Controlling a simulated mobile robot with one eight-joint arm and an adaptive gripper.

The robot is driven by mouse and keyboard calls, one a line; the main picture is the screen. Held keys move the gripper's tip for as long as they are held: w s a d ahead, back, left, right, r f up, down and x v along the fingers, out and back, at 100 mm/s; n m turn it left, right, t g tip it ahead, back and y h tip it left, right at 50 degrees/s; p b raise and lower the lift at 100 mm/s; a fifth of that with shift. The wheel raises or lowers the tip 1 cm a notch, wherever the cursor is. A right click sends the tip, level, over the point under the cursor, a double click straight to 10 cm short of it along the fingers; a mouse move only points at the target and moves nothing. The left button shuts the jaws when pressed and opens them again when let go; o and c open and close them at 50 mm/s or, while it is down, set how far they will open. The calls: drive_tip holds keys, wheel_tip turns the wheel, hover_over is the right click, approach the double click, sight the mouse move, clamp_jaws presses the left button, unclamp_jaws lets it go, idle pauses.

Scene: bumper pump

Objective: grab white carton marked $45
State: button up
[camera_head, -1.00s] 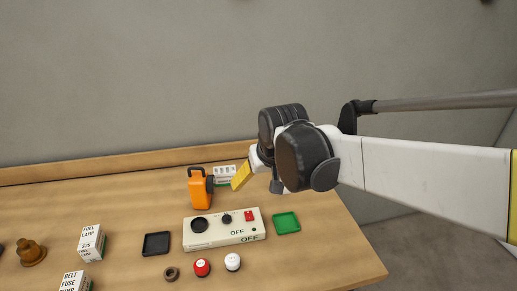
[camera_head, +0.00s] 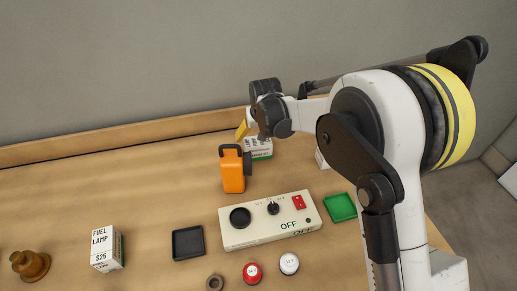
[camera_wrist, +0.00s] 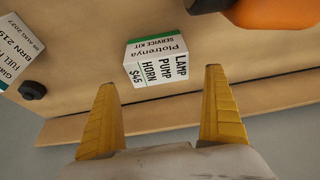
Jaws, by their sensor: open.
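The white carton marked $45 (camera_wrist: 156,62) has a green band and the words LAMP PUMP HORN. In the wrist view it lies ahead of my gripper (camera_wrist: 168,85), roughly in line with the gap between the yellow fingers and clear of them. My gripper is open and empty. In the head view a white carton with a green edge (camera_head: 259,149) stands at the back of the table, behind and right of the orange can. One yellow finger of my gripper (camera_head: 242,130) shows just left of it; my wrist partly hides the carton.
The orange can (camera_head: 233,172) stands close in front of the carton; its edge shows in the wrist view (camera_wrist: 275,12). Another white carton (camera_wrist: 18,52) and a black knob (camera_wrist: 32,90) lie left there. A switch panel (camera_head: 268,222) and green tray (camera_head: 340,207) are nearer.

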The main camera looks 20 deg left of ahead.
sight(257, 141)
drive_tip(key=b+x, duration=0.1)
drive_tip(key=x, duration=0.4)
drive_tip(key=shift+d+f+b, duration=0.1)
drive_tip(key=shift+f+b, duration=0.1)
drive_tip(key=shift+b, duration=0.2)
drive_tip(key=shift+r, duration=0.1)
drive_tip(key=c, duration=1.2)
